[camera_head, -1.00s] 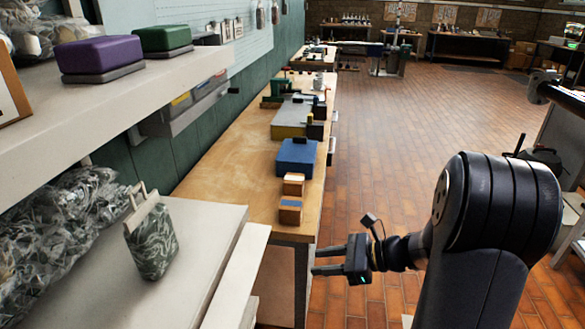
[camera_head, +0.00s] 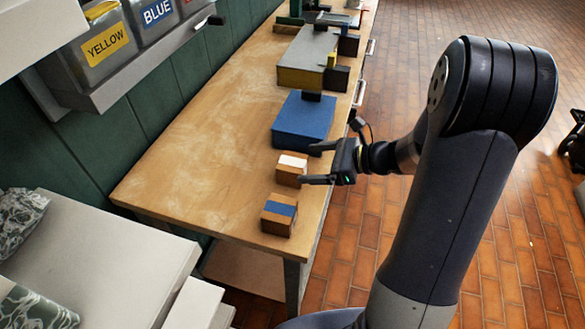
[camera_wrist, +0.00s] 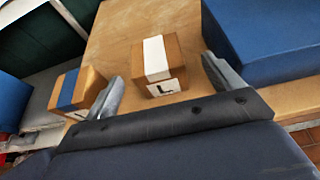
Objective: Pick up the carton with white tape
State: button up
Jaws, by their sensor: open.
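The carton with white tape (camera_head: 291,169) is a small brown box on the wooden workbench, between the blue box and the carton with blue tape. In the wrist view the white-taped carton (camera_wrist: 157,66) shows a label with an "L" and lies ahead of and between the two fingers. My gripper (camera_head: 316,164) is open and empty, just right of this carton. The carton with blue tape (camera_head: 279,213) stands nearer the bench's front end; in the wrist view it (camera_wrist: 77,91) is beyond the left finger.
A blue box (camera_head: 303,120) stands close behind the white-taped carton, near the right finger in the wrist view. A grey and yellow case (camera_head: 306,60) is farther back. The bench (camera_head: 200,140) is clear on the left. Labelled bins (camera_head: 105,42) hang on the wall.

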aim_at(299, 163)
jog(key=shift+r+x, duration=0.1)
jog(key=shift+x, duration=1.35)
jog(key=shift+r+x, duration=0.15)
jog(key=shift+x, duration=1.3)
jog(key=shift+s+a, duration=0.15)
jog(key=shift+c, duration=0.2)
jog(key=c, duration=1.2)
